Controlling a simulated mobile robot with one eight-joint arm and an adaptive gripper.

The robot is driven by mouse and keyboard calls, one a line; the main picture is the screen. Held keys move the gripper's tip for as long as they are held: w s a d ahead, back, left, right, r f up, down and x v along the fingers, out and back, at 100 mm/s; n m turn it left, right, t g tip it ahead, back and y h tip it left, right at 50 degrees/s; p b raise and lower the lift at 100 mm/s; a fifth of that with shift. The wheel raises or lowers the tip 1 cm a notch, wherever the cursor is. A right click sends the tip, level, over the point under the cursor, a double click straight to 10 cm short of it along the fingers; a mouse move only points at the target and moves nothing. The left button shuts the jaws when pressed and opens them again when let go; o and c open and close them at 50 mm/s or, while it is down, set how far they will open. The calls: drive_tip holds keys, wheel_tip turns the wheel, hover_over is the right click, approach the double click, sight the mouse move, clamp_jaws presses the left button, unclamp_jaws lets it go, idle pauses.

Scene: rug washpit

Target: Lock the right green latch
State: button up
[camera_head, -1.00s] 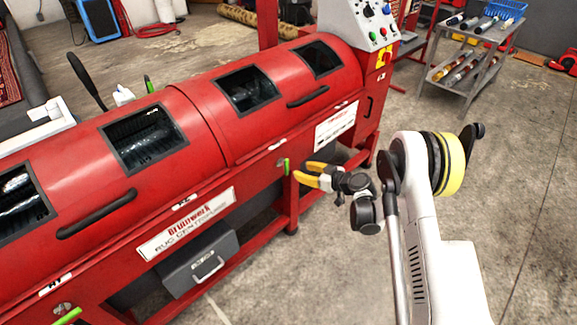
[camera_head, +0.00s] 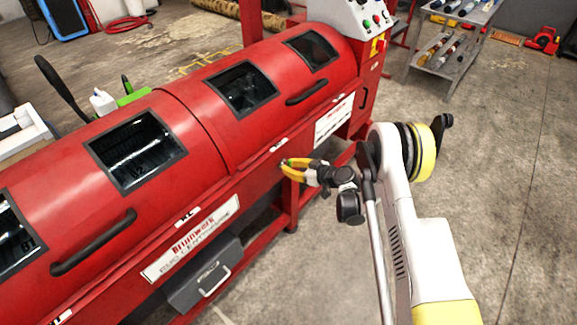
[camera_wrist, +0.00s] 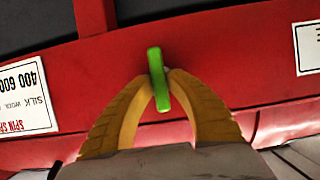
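The right green latch (camera_wrist: 158,78) is on the front of the red rug centrifuge (camera_head: 215,130). It shows as an upright, slightly tilted green bar in the wrist view. In the head view only a small bit of it (camera_head: 285,162) shows by my fingertips. My gripper (camera_head: 284,165) has yellow fingers and reaches the latch from the right. In the wrist view the tips of my gripper (camera_wrist: 162,80) lie on both sides of the bar and appear to pinch it. The lower end of the bar shows between the fingers.
A grey drawer box (camera_head: 205,275) hangs under the machine. A control panel (camera_head: 370,15) stands at its far end. A grey cart (camera_head: 452,50) with rolls stands at the upper right. The concrete floor (camera_head: 500,180) on the right is clear.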

clamp_jaws()
drive_tip(key=shift+w+d+m+g+y, duration=0.15)
drive_tip(key=shift+m+g+y, duration=0.4)
drive_tip(key=shift+m, duration=0.65)
drive_tip(key=shift+w+m+g+y, duration=0.1)
drive_tip(key=shift+m+g+y, duration=0.6)
drive_tip(key=shift+m, duration=0.6)
drive_tip(key=o, duration=0.6)
unclamp_jaws()
drive_tip(key=shift+o, duration=0.2)
